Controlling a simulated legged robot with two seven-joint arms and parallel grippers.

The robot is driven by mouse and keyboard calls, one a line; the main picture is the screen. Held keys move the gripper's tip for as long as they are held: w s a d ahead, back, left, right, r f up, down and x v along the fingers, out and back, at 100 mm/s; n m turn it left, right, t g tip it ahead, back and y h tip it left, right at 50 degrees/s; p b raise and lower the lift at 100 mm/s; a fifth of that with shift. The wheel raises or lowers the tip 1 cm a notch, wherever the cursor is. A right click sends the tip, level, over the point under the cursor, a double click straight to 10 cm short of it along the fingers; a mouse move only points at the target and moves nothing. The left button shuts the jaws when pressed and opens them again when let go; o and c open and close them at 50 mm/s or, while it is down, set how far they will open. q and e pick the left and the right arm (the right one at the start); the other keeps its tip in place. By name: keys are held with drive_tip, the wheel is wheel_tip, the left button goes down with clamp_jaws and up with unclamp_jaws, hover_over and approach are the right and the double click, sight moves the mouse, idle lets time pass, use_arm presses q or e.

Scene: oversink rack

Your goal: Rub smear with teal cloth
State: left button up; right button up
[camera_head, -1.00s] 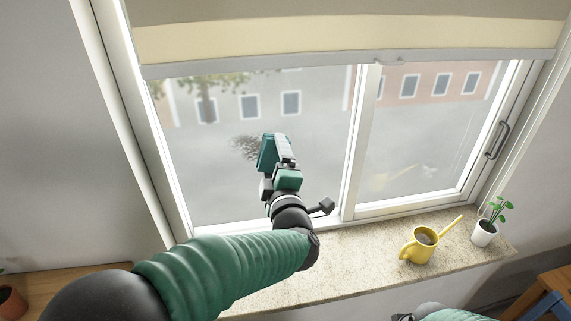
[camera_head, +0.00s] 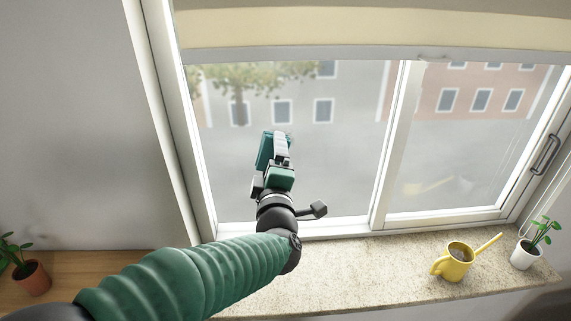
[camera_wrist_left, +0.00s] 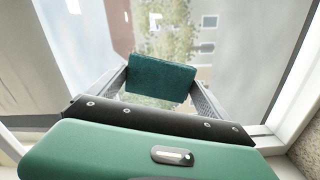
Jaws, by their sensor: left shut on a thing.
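The teal cloth (camera_head: 264,151) is a folded block held between the fingertips of my left gripper (camera_head: 277,147), in front of the left window pane (camera_head: 335,165). In the left wrist view the cloth (camera_wrist_left: 162,78) is pinched between both fingers, facing the glass. I cannot tell whether it touches the pane. No smear shows in either view now; the spot where it was lies behind the cloth and gripper. My right gripper is out of view.
A stone sill (camera_head: 345,270) runs under the window. A yellow watering can (camera_head: 454,262) and a white potted plant (camera_head: 525,254) stand at its right. A terracotta potted plant (camera_head: 33,278) is at lower left. A blind (camera_head: 350,30) covers the window top.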

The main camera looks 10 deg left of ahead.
sight(261, 151)
use_arm(q)
drive_tip(key=a, duration=0.1)
drive_tip(key=a+b, duration=0.1)
drive_tip(key=shift+s+a+f, duration=0.1)
drive_tip(key=shift+s+a, duration=0.2)
drive_tip(key=shift+s, duration=0.05)
drive_tip(key=shift+r+p, duration=0.45)
drive_tip(key=shift+r, duration=0.1)
drive_tip(key=shift+r+p, duration=0.3)
drive_tip(key=shift+r, duration=0.25)
drive_tip(key=shift+w+d+f+p, duration=0.1)
drive_tip(key=shift+w+d+p, duration=0.25)
drive_tip(key=shift+d, duration=1.05)
drive_tip(key=shift+w+d+r+p, duration=0.15)
drive_tip(key=shift+w+d, duration=0.3)
drive_tip(key=shift+d, duration=0.9)
drive_tip(key=shift+w+d+f+p, duration=0.15)
drive_tip(key=shift+w+d+p, duration=0.2)
drive_tip(key=shift+d, duration=1.05)
drive_tip(key=shift+w+d+f+p, duration=0.15)
drive_tip(key=shift+w+d, duration=0.15)
drive_tip(key=shift+d, duration=0.7)
drive_tip(key=shift+w+d+r+p, duration=0.1)
drive_tip(key=shift+w+d, duration=0.2)
drive_tip(key=shift+d, duration=0.65)
drive_tip(key=shift+w+d+f+p, duration=0.15)
drive_tip(key=shift+w+d, duration=0.15)
drive_tip(key=shift+d, duration=0.7)
drive_tip(key=shift+r, duration=0.1)
